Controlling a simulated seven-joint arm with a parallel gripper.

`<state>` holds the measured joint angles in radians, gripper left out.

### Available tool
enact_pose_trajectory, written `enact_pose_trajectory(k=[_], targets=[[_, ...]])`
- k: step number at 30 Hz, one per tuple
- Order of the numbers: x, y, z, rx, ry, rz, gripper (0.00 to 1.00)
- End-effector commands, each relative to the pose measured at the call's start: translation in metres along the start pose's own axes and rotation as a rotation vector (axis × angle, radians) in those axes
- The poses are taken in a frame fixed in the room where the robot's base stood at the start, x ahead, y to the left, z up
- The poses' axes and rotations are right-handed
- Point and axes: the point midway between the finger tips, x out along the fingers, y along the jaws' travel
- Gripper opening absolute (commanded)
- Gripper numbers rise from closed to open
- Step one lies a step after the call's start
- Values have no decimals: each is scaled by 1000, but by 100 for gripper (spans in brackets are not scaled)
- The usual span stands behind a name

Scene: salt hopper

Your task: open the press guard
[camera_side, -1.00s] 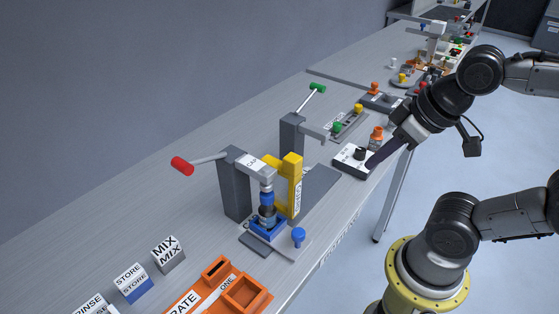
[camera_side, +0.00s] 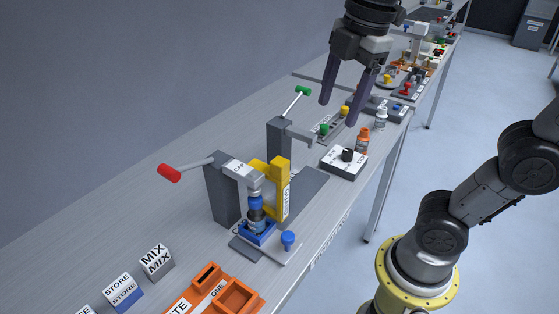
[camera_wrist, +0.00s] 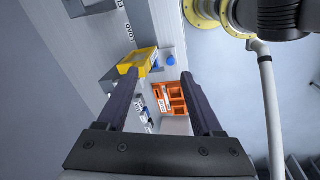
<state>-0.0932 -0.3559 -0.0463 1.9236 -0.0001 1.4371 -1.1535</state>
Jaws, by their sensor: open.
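The yellow press guard (camera_side: 279,189) stands upright at the press, with dark lettering on its side. It covers part of the grey cap press (camera_side: 222,188), which has a red-knobbed lever (camera_side: 170,173) sticking out to the left. In the wrist view the guard (camera_wrist: 138,62) shows near the left fingertip, farther off; the bottle is not clearly seen.
A second grey post with a green-knobbed lever (camera_side: 303,91) stands behind the guard. A white box with a black knob (camera_side: 346,161) and an orange bottle (camera_side: 363,140) stand to the right. An orange tray (camera_side: 245,304) lies in front. Air above the guard is clear.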

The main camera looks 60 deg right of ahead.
Motion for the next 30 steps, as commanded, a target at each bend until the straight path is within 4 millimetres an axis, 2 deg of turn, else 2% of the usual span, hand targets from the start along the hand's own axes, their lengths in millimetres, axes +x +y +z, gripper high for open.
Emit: enact_pose_trajectory(k=[1, 4, 10, 14, 20, 30], targets=[[-4, 14, -12, -90, -10, -34, 68], [-8, 36, -31, -229, -22, -89, 68], [5, 65, -62, -308, -36, -148, 68], [16, 67, -69, -322, -46, -176, 68], [34, 63, -69, -325, -48, -182, 68], [98, 52, -64, -324, -48, -182, 68]])
